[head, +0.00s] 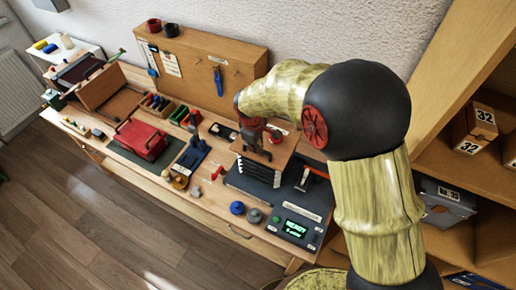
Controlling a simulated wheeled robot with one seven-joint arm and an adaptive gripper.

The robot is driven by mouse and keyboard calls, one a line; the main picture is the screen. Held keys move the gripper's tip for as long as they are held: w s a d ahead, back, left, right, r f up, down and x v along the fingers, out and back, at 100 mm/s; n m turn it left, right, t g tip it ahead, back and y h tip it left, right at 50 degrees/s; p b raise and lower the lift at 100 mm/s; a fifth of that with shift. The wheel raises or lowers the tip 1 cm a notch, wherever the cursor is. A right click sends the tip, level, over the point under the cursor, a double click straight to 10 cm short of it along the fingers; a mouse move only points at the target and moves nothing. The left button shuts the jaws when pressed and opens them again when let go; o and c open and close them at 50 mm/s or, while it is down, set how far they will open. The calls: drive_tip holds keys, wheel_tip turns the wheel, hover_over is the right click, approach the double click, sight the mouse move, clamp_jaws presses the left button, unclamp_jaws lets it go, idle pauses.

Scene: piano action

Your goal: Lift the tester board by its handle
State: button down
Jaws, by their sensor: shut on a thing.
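My gripper (255,141) is at the right part of the workbench, shut, with its fingers small and dark in the head view. A brown wooden board (283,153), which looks like the tester board, is right at the gripper. The handle is hidden by the fingers, so I cannot see the grip closely. The board is above a dark grey tester base (262,190) with several black, white-edged pieces (254,170) beside it. I cannot tell whether the board is clear of what is below. A green-lit display (296,228) is at the base's front.
A wooden tool panel (200,62) stands along the wall behind. To the left are a blue fixture (191,154), a red box-like piece (142,139) on a dark mat, and parts bins (179,115). Blue and grey round pieces (237,208) sit near the front edge. Shelves (480,120) stand right.

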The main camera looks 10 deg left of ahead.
drive_tip(key=shift+w, duration=0.1)
drive_tip(key=c, duration=1.9)
unclamp_jaws()
drive_tip(key=shift+r, duration=0.1)
drive_tip(key=r, duration=0.4)
drive_tip(key=s+r, duration=0.1)
drive_tip(key=r, duration=0.2)
drive_tip(key=s+r, duration=0.1)
drive_tip(key=r, duration=0.3)
drive_tip(key=shift+s+a+r, duration=0.15)
drive_tip(key=shift+a+r, duration=0.15)
drive_tip(key=shift+a, duration=0.1)
